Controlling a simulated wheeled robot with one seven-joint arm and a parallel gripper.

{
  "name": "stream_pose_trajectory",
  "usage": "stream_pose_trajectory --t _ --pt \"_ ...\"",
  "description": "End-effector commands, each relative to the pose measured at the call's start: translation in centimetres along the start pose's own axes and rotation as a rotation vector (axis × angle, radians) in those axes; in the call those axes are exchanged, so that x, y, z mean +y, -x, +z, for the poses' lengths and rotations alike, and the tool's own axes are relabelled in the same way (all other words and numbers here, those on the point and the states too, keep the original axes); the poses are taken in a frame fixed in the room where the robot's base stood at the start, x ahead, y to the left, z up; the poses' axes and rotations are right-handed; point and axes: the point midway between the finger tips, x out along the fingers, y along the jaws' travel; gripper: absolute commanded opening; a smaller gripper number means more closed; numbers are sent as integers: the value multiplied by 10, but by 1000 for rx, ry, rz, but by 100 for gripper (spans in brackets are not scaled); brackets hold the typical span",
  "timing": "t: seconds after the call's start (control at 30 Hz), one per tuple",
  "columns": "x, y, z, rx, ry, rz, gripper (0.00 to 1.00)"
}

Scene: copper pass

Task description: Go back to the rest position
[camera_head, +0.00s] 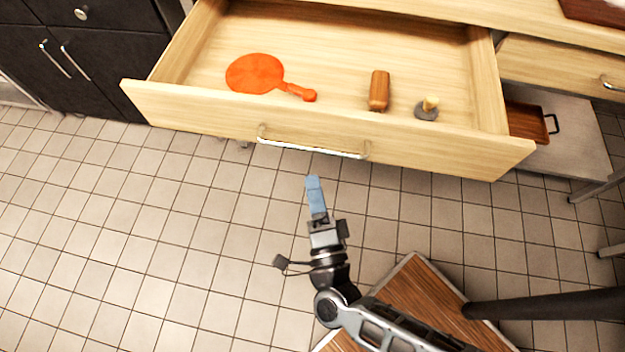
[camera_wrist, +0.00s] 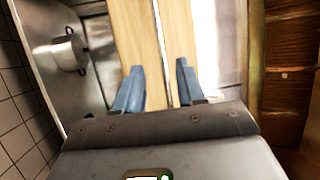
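My gripper (camera_head: 315,190) is in front of an open wooden drawer (camera_head: 200,115), over the tiled floor and apart from the drawer's metal handle (camera_head: 310,149). In the wrist view my gripper (camera_wrist: 160,85) shows two blue fingers set apart with nothing between them. Inside the drawer lie an orange paddle-shaped item (camera_head: 255,74), a brown cylindrical item (camera_head: 379,90) and a small grey item with a pale knob (camera_head: 427,108).
A dark cabinet (camera_head: 105,65) stands at the left. An orange-brown tray (camera_head: 527,122) sits on a low shelf at the right. A wood-topped piece (camera_head: 420,295) and a dark bar (camera_head: 550,304) are at the lower right. In the wrist view a metal pot (camera_wrist: 68,50) stands at the left. The left floor is clear.

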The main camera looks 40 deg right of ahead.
Motion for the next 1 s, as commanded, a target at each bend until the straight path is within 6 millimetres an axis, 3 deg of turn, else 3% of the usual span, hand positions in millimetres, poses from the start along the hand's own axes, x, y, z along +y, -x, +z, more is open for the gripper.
stream_pose_trajectory --t 0.57,0.77,1.0 --pt "-5 8 -4 -21 31 2 39" --pt "-39 43 -25 -145 229 -1 39" --pt "-97 86 -64 -350 621 -25 39"
